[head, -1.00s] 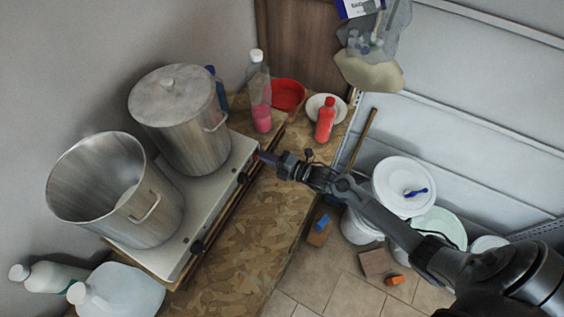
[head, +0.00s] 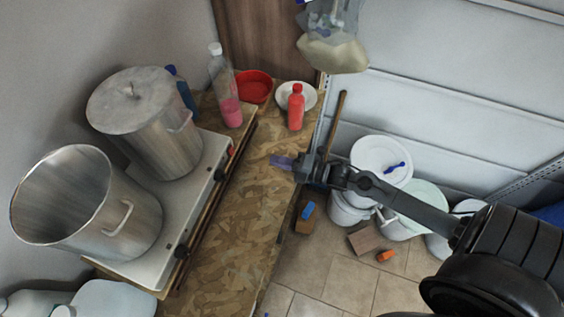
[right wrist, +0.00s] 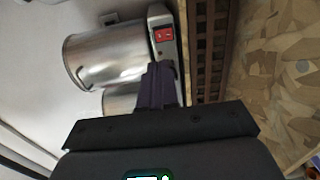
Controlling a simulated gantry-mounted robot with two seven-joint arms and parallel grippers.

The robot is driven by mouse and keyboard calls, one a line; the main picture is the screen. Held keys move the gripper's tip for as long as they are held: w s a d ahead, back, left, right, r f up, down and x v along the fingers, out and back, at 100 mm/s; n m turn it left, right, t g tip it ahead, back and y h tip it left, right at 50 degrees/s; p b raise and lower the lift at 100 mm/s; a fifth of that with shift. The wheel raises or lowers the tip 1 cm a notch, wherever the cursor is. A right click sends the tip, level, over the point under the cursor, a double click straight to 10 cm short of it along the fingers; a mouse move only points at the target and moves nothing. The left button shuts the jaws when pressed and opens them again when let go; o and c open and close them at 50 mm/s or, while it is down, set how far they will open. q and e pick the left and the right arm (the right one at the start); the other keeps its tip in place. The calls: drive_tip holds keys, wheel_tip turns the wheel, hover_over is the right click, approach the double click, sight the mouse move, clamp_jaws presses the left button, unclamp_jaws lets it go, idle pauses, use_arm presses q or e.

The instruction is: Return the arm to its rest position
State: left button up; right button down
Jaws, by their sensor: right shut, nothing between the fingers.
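My right gripper (head: 284,162) is shut and empty, over the wooden bench (head: 226,236) near its right edge, to the right of the stove (head: 209,184). Its dark purple fingers (right wrist: 157,88) show closed together in the right wrist view, with the stove's red switch (right wrist: 163,34) beyond them. My right arm comes in from the lower right of the head view. My left gripper is not in view.
A lidded pot (head: 150,122) and an open pot (head: 84,205) stand on the stove. A clear bottle with pink liquid (head: 229,95), a red bottle (head: 296,108) and a red bowl (head: 254,86) stand at the bench's back. White drums (head: 380,158) stand on the floor.

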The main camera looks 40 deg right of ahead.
drive_tip(key=shift+s+d, duration=0.15)
drive_tip(key=shift+s, duration=0.25)
drive_tip(key=shift+r, duration=0.1)
